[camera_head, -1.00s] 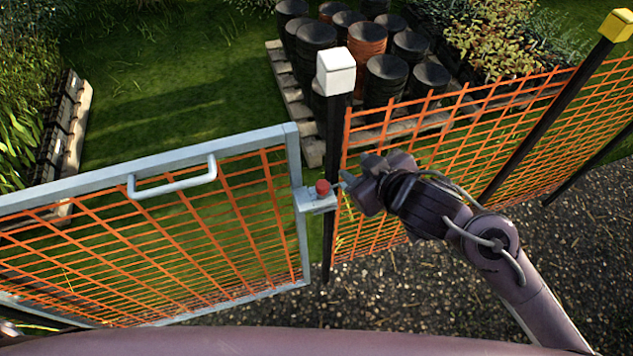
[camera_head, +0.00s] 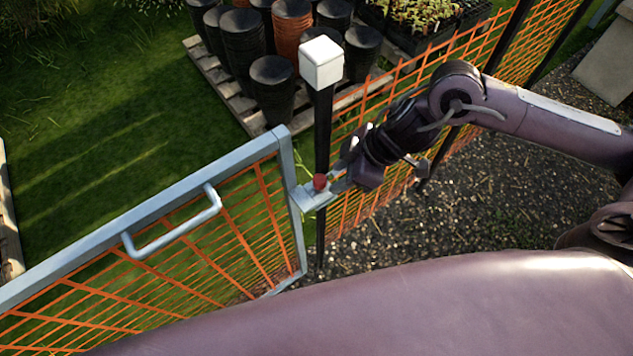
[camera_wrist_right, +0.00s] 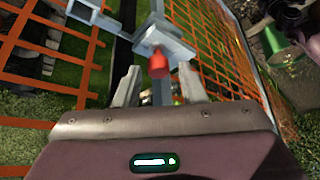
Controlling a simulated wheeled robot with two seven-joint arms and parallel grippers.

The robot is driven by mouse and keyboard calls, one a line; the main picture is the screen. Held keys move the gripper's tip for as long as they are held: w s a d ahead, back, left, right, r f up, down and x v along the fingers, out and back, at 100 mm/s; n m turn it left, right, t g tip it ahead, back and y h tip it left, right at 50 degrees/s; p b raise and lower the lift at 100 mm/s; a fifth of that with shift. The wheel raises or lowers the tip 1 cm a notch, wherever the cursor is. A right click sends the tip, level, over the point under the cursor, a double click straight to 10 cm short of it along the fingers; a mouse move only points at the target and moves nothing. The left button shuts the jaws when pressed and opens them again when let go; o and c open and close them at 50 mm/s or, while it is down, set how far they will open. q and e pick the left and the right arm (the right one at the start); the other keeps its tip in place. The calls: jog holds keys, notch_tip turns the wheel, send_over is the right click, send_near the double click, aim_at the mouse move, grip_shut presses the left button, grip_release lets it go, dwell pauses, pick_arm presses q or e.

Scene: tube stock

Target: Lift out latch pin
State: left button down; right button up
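The latch pin (camera_head: 320,182) shows as a red knob on the grey latch bracket (camera_head: 313,199), between the gate (camera_head: 150,190) and the black post (camera_head: 322,130). My right gripper (camera_head: 344,172) is at the latch, coming in from the right. In the right wrist view the red pin head (camera_wrist_right: 158,64) lies between the two spread fingertips of my right gripper (camera_wrist_right: 158,78), with a visible gap on each side. The gripper is open and holds nothing. The pin's shaft is hidden in the bracket. My left gripper is out of view.
Orange mesh fence (camera_head: 465,55) runs right from the white-capped post, close behind my right arm. Stacked black and brown pots (camera_head: 272,85) stand on a pallet (camera_head: 215,75) beyond. The gate handle (camera_head: 175,225) is left of the latch. Grass lies behind the gate.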

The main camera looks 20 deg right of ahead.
aim_at(325, 180)
jog(key=x, duration=0.2)
jog(key=p+x, duration=0.1)
jog(key=x, duration=0.2)
jog(key=shift+w+a+r, duration=0.15)
jog(key=shift+w+r, duration=0.05)
jog(key=shift+f, duration=0.3)
jog(key=c, duration=0.8)
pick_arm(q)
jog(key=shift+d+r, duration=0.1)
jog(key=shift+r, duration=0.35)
pick_arm(e)
jog(key=shift+o, duration=0.2)
jog(key=shift+r, duration=0.1)
